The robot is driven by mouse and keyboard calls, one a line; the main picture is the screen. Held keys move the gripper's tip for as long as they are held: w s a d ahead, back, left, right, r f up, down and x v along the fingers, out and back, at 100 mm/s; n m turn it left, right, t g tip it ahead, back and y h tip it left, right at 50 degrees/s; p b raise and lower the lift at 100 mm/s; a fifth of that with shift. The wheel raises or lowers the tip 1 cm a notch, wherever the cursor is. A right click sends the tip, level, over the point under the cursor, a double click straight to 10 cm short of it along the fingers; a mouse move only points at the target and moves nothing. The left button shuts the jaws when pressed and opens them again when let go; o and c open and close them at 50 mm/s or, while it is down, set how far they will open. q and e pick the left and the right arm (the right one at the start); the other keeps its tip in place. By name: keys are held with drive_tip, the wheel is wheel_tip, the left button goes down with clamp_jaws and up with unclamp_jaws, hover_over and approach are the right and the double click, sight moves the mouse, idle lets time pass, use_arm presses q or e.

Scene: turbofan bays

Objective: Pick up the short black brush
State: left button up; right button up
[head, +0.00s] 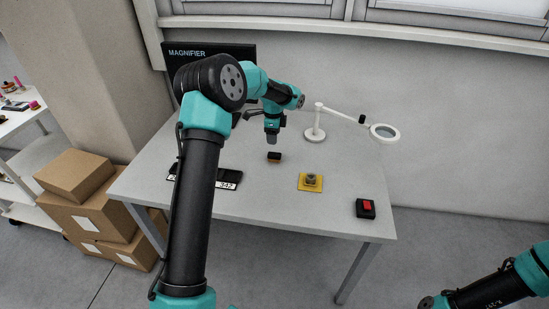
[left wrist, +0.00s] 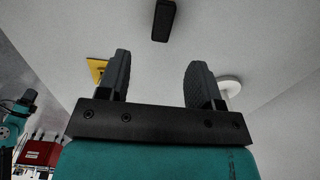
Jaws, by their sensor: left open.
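The short black brush (head: 274,157) lies on the grey table, a small black block with a tan lower edge. In the left wrist view, a black block (left wrist: 164,20), which looks like the brush, lies at the top, beyond the fingertips. My left gripper (head: 271,140) points down above the table, just above and behind the brush in the head view. In its wrist view the left gripper (left wrist: 158,75) has its two dark fingers wide apart with nothing between them. My right gripper is out of view; only part of my right arm shows at lower right.
A yellow plate with a grey metal part (head: 311,181) and a red-buttoned black box (head: 366,208) sit to the right. A white magnifier lamp (head: 314,135) stands behind. A dark labelled item (head: 228,180) lies left, partly behind my arm. The table (head: 270,205) is clear in front.

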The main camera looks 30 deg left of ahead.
sight(275, 154)
use_arm(q)
wheel_tip(275, 154, down, 6)
drive_tip(key=shift+r, duration=0.15)
idle(0.3)
drive_tip(key=shift+w+f, duration=0.15)
drive_tip(key=shift+f, duration=1.2)
drive_tip(key=shift+w+f, duration=0.1)
drive_tip(key=shift+f, duration=1.2)
drive_tip(key=shift+d, duration=0.1)
drive_tip(key=c, duration=1)
drive_tip(key=shift+r, duration=0.1)
